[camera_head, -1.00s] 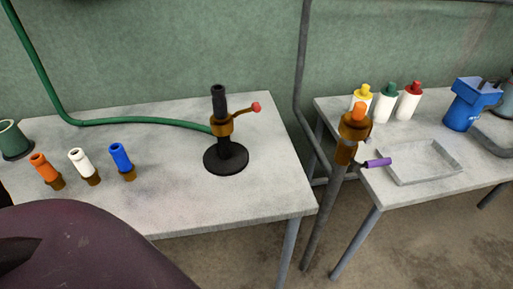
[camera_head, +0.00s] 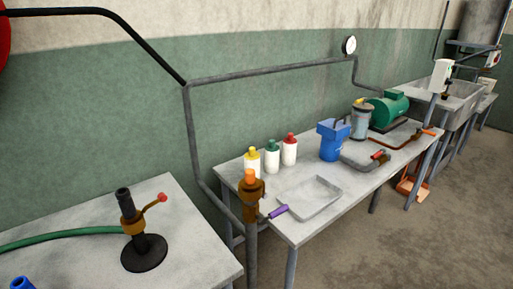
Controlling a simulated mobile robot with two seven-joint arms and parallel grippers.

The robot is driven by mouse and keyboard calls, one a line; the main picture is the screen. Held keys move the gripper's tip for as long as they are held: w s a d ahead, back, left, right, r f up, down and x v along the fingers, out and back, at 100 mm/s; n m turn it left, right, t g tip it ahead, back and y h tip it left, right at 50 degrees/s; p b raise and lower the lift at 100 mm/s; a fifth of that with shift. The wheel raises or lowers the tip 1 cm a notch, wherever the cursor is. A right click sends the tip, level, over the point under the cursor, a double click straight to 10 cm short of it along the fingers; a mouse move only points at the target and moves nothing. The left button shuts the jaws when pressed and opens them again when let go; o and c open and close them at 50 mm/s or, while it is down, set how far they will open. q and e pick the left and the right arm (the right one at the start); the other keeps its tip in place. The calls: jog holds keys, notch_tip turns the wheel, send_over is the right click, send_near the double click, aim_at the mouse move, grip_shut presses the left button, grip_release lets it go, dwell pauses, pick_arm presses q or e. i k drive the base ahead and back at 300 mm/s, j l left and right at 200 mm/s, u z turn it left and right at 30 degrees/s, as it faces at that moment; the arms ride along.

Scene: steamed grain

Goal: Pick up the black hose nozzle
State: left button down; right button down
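A black nozzle-like piece (camera_head: 124,202) stands upright on top of a brass valve (camera_head: 132,224) with a red-knobbed lever (camera_head: 162,197). The valve sits on a black round-based stand (camera_head: 144,252) on the left table (camera_head: 190,225). A green hose (camera_head: 60,234) runs from the left to the stand. I cannot tell how the black piece is joined to the valve. Neither of my grippers is in view.
A blue piece (camera_head: 22,283) is cut off at the lower left. Right of a gap, a post with an orange-tipped brass valve (camera_head: 251,187) stands before a second table (camera_head: 300,231) holding bottles, a tray (camera_head: 308,198), a blue container (camera_head: 332,140) and a green motor (camera_head: 390,110).

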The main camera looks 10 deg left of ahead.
aim_at(127, 205)
jog(key=u, duration=1.25)
